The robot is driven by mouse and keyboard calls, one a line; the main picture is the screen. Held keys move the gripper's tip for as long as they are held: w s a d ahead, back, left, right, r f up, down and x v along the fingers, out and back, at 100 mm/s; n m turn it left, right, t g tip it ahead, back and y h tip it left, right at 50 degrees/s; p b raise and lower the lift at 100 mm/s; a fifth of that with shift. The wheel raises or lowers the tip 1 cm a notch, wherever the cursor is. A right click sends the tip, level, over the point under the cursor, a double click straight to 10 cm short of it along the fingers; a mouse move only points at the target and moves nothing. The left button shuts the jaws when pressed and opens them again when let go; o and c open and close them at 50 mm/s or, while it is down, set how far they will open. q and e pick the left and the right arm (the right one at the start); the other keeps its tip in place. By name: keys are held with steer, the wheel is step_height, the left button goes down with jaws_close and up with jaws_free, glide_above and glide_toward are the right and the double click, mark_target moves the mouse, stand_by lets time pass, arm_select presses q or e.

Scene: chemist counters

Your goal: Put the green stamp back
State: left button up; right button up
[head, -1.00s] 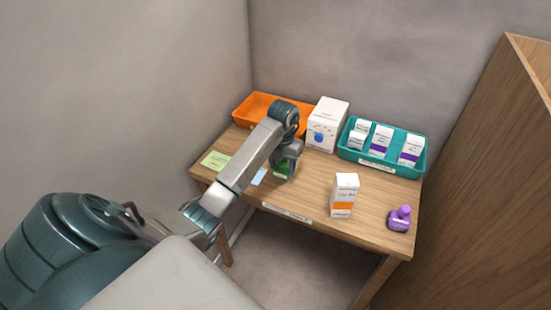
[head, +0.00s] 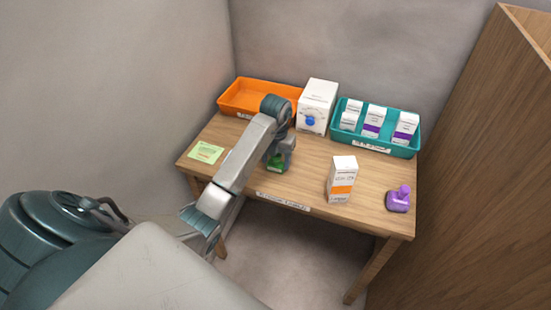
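The green stamp (head: 277,165) is at the left-middle of the wooden table, right under my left gripper (head: 279,157). The gripper points down and covers the stamp's upper part. Its fingers are small and partly hidden, so I cannot tell whether they are closed on the stamp. I also cannot tell whether the stamp touches the table top. A purple stamp (head: 398,200) stands at the table's right front. My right gripper is out of view.
The table (head: 310,178) holds a green note (head: 205,152), an orange tray (head: 262,95), a white box (head: 318,106), a teal tray (head: 405,151) with several small boxes, and an orange-striped carton (head: 341,180). A wooden panel (head: 480,180) stands at right.

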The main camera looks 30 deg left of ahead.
arm_select(q)
steer(key=shift+o, duration=1.1)
steer(key=shift+a, duration=0.2)
steer(key=shift+d+r, duration=0.15)
step_height(320, 180, up, 4)
steer(key=p, duration=0.3)
step_height(320, 180, up, 7)
steer(key=p, duration=0.7)
steer(key=shift+r+p, duration=0.65)
steer(key=shift+p, duration=0.1)
